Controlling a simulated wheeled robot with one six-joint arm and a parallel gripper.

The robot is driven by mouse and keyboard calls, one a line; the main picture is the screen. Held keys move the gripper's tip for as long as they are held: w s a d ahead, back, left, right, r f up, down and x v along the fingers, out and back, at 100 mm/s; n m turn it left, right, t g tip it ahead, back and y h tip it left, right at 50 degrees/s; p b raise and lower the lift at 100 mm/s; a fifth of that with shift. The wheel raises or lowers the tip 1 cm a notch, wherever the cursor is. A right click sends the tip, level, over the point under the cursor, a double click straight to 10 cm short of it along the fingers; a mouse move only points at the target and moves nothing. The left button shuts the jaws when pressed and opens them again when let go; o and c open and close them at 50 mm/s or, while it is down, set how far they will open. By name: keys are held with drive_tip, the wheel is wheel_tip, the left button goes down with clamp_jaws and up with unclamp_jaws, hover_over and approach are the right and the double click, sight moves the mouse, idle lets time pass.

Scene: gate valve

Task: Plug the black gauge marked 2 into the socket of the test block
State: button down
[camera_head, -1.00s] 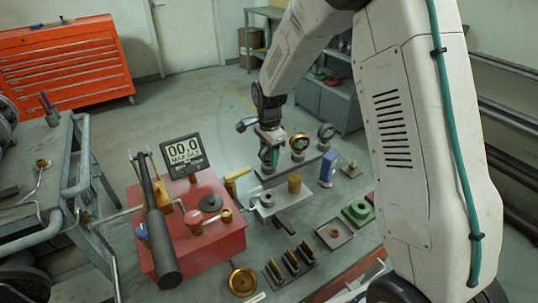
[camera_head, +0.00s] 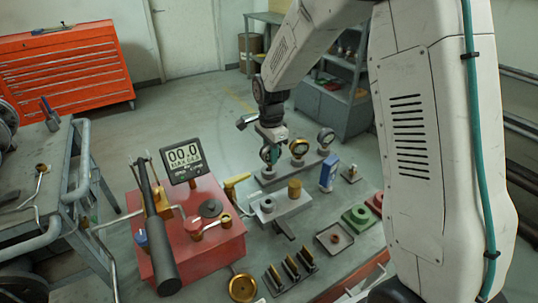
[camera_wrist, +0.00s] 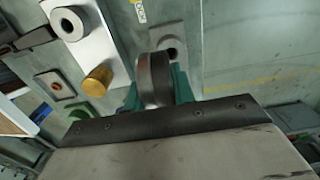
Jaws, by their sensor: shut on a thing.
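My gripper (camera_head: 270,155) is above the left end of the grey gauge rack (camera_head: 284,175). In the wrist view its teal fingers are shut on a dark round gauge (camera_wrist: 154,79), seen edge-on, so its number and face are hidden. A round grey socket (camera_wrist: 171,48) shows just behind the gauge; I cannot tell whether they touch. The light grey block (camera_head: 283,206), which looks like the test block, is in front of the rack. It has a grey ring-shaped socket (camera_head: 267,204) on top, also in the wrist view (camera_wrist: 68,22), and a brass cylinder (camera_head: 294,188).
Two round-faced gauges (camera_head: 299,147) (camera_head: 326,138) stand on the rack right of my gripper. A red box (camera_head: 205,245) with a display (camera_head: 183,160) and long black handle is left. A blue-white box (camera_head: 328,172), tray (camera_head: 334,237) and slotted holder (camera_head: 290,270) are nearby.

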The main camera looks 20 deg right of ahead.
drive_tip(key=s+r, duration=0.1)
drive_tip(key=s, duration=1.2)
drive_tip(key=a+r, duration=0.5)
drive_tip(key=r, duration=0.1)
drive_tip(key=shift+w+r, duration=0.25)
drive_tip(key=shift+r, duration=0.1)
drive_tip(key=shift+a+f, duration=0.1)
drive_tip(key=shift+f, duration=2.85)
drive_tip(key=shift+f, duration=1.85)
drive_tip(key=c, duration=1.1)
unclamp_jaws()
drive_tip(key=shift+r, duration=0.15)
